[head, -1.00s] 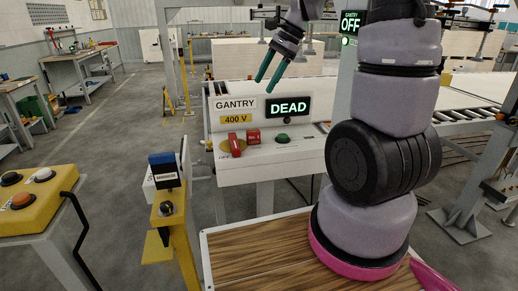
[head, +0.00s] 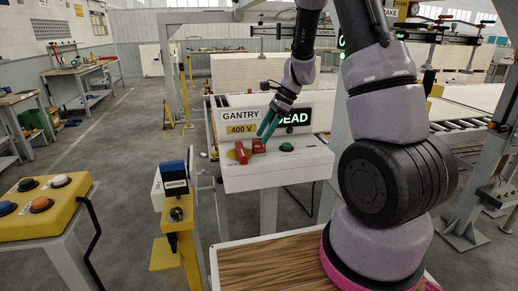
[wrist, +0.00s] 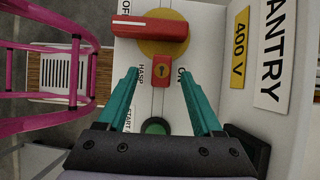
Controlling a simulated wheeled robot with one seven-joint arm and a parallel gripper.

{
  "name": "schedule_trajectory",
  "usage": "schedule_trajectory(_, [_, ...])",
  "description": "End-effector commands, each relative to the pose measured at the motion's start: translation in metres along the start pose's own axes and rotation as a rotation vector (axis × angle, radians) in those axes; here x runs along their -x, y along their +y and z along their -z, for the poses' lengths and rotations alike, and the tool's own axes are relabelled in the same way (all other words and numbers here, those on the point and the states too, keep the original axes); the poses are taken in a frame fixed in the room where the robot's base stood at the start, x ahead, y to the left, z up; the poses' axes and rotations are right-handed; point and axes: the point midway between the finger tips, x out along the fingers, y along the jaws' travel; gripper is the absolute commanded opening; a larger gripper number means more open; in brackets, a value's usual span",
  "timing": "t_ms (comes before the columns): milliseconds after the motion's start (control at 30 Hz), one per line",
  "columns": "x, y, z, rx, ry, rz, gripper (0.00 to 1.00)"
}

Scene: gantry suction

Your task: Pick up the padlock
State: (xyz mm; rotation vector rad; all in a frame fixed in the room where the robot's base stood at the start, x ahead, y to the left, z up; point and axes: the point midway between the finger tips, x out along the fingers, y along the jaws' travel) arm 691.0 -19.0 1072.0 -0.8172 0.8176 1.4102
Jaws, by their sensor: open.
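The padlock is a small red block with a brass keyhole plate (wrist: 161,70). It is on the sloped top of the white gantry control box, close to the red rotary handle (wrist: 150,28) and its yellow disc. In the head view the padlock (head: 258,146) is just right of the handle (head: 240,153), partly behind the fingers. My gripper (wrist: 159,75) is open, its teal fingertips on either side of the padlock in the wrist view, without visible contact. In the head view my gripper (head: 267,136) points down at the box. Whether the padlock's shackle is fastened cannot be seen.
A green button (head: 286,147) is right of the padlock. The upright GANTRY panel (head: 240,116) with its DEAD display stands close behind. A yellow post (head: 180,222) with a blue-topped unit stands left of the box. A yellow button console (head: 45,208) is at far left.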

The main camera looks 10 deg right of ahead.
Motion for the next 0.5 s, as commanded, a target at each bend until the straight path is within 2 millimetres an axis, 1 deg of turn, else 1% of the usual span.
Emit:
schedule_trajectory(33, [-0.01,0.0,-0.001,0.001,0.0,-0.006,0.68])
schedule_trajectory(200, [-0.031,-0.001,-0.001,0.0,0.001,-0.003,0.68])
schedule_trajectory(300, [-0.035,-0.002,-0.001,0.0,0.001,-0.001,0.68])
schedule_trajectory(500, [-0.035,-0.002,-0.001,0.0,0.001,-0.001,0.68])
